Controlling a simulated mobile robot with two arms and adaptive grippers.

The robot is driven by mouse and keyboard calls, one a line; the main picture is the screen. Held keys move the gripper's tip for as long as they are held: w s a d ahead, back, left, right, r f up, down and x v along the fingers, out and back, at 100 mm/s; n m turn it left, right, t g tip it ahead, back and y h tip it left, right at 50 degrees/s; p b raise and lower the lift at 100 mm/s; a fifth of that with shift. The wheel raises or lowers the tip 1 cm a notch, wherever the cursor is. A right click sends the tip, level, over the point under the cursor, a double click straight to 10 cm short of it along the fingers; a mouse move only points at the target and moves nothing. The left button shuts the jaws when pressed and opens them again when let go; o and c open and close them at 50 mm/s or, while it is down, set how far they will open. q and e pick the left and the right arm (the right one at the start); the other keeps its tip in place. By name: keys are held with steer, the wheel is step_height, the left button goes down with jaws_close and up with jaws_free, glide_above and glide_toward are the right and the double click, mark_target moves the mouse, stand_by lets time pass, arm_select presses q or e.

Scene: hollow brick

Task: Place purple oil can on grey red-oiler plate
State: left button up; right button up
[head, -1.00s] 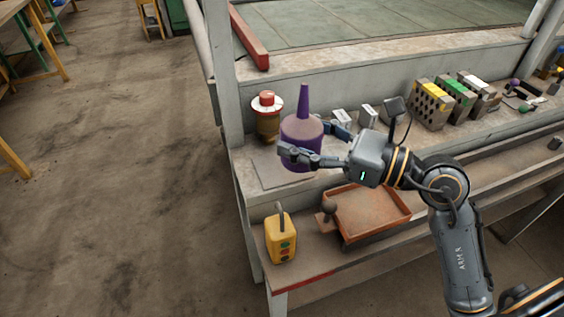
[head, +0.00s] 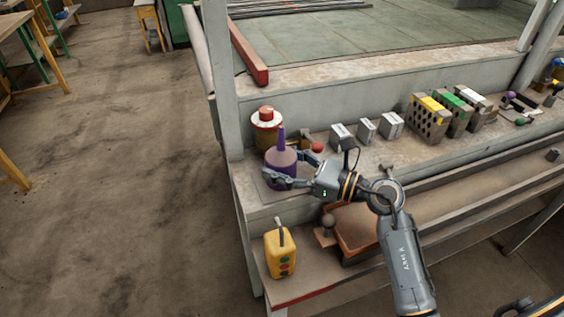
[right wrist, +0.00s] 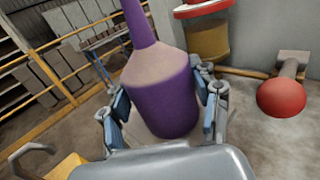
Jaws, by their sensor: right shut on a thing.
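The purple oil can (head: 281,172) with its tall spout stands upright between the fingers of my right gripper (head: 284,172), which is shut on its body. In the right wrist view the can (right wrist: 165,92) fills the space between both blue finger pads. The grey plate (head: 266,194) lies on the shelf at its left end; the can is over or on it and hides most of it. I cannot tell whether the can's base touches the plate. The red-topped oiler (head: 266,128) stands just behind the can. My left gripper is not in view.
A ball-ended red part (right wrist: 283,97) lies right of the can. Grey blocks (head: 366,129) and hollow bricks (head: 428,118) stand along the shelf to the right. A yellow button box (head: 280,253) and a brown tray (head: 352,251) sit on the lower ledge.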

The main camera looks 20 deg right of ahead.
steer(key=shift+f, duration=0.2)
steer(key=o, duration=1.4)
steer(key=shift+r, duration=0.1)
steer(key=shift+c, duration=0.2)
steer(key=shift+r, duration=0.2)
steer(key=b+v, duration=0.2)
steer(key=v, duration=0.5)
steer(key=shift+f, duration=0.15)
steer(key=shift+s+d, duration=0.2)
